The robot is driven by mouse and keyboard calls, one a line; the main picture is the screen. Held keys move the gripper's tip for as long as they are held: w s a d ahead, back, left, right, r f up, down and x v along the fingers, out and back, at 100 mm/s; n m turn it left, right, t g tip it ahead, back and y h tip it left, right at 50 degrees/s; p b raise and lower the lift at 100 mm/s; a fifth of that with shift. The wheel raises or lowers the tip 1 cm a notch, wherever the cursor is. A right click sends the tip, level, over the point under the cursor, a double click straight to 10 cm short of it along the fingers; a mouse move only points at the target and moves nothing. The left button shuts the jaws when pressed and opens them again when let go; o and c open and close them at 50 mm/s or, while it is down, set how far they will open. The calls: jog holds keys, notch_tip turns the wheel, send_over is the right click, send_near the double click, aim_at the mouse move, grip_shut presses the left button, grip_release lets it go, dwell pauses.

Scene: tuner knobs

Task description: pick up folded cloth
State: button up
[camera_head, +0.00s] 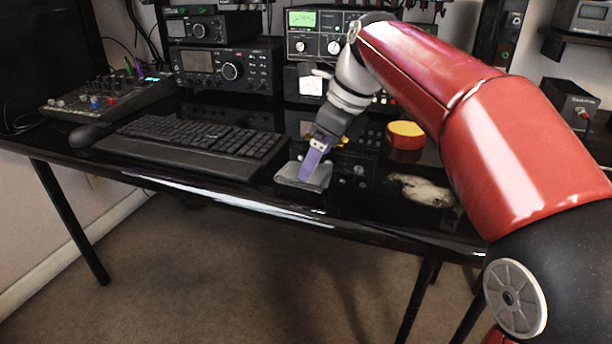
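A small grey, flat folded cloth (289,178) lies near the front edge of the glossy black desk (225,186), right of the keyboard. My gripper (308,174) points down at it, with purple fingers that overlap the cloth in this view. I cannot tell whether the fingertips touch the cloth or are just above it. Only one finger side shows clearly, so the gap between the fingers is hidden. The cloth looks flat on the desk.
A black keyboard (195,138) lies left of the cloth. A yellow-topped red round container (405,135) and a pale crumpled item (424,190) are to the right. Radio units (228,68) stand behind, and a mixer (108,93) is at far left.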

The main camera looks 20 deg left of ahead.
jog(key=x, duration=0.3)
jog(key=shift+a+f+b, duration=0.15)
jog(key=shift+a+b, duration=0.05)
jog(key=shift+b, duration=0.15)
jog(key=c, duration=1.1)
jog(key=shift+o, duration=0.2)
notch_tip(320, 180, up, 20)
jog(key=p, duration=0.7)
